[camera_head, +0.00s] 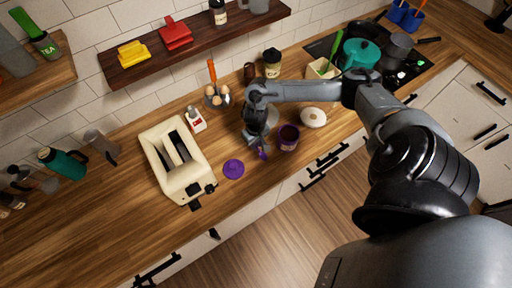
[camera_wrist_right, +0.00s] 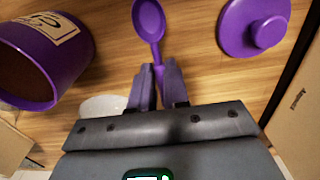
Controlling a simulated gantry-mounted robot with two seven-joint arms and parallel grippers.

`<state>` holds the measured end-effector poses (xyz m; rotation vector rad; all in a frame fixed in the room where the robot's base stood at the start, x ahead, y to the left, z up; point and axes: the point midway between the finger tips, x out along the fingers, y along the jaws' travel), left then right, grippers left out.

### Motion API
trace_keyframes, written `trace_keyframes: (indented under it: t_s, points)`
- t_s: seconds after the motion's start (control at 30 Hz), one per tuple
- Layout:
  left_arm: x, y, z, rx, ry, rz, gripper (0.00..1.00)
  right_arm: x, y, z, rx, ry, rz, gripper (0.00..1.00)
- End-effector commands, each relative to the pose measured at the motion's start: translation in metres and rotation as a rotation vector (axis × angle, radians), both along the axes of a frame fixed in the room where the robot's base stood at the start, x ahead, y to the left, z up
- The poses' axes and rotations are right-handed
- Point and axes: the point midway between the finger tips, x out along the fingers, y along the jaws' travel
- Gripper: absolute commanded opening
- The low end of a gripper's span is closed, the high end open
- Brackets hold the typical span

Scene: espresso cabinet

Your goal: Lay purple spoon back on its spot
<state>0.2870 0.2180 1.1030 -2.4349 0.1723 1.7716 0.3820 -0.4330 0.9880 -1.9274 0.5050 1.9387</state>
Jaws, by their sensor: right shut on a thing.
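The purple spoon (camera_wrist_right: 149,20) shows in the right wrist view with its bowl pointing away and its handle between my fingertips. My right gripper (camera_wrist_right: 157,88) is shut on the handle. In the head view my right gripper (camera_head: 261,147) points down over the counter, and only a small part of the spoon (camera_head: 263,155) shows below it. I cannot tell whether the spoon touches the counter. A purple jar (camera_head: 289,138) with dark contents stands open just right of the gripper. A round purple lid (camera_head: 233,169) lies on the counter to the left. My left gripper is not in view.
A cream toaster (camera_head: 168,146) stands left of the lid. A white round lidded dish (camera_head: 313,117) is right of the jar. Behind stand a holder of eggs (camera_head: 216,98) and a dark-lidded jar (camera_head: 272,64). The counter's front edge is close in front of the jar.

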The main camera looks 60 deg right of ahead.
Motion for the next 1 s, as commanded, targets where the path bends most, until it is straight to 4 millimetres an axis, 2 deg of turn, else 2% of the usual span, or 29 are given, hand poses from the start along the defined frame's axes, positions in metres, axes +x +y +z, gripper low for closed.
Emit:
trace_keyframes:
  t_s: [0.37, 0.77, 0.8, 0.93, 1.0]
  points:
    - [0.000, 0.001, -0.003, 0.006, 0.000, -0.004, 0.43, -0.001, 0.000, -0.038, 0.001, 0.002, -0.003, 0.00]
    - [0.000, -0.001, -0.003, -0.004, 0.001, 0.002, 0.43, -0.001, 0.000, -0.042, 0.000, 0.001, -0.002, 0.00]
    - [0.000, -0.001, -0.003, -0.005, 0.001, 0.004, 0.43, -0.001, 0.000, -0.041, 0.000, 0.000, -0.001, 0.22]
    - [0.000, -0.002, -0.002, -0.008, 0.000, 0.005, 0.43, -0.001, 0.000, -0.041, 0.000, 0.000, -0.001, 0.41]
    - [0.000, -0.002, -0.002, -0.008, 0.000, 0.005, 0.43, -0.001, 0.000, -0.041, 0.000, 0.000, -0.001, 0.41]
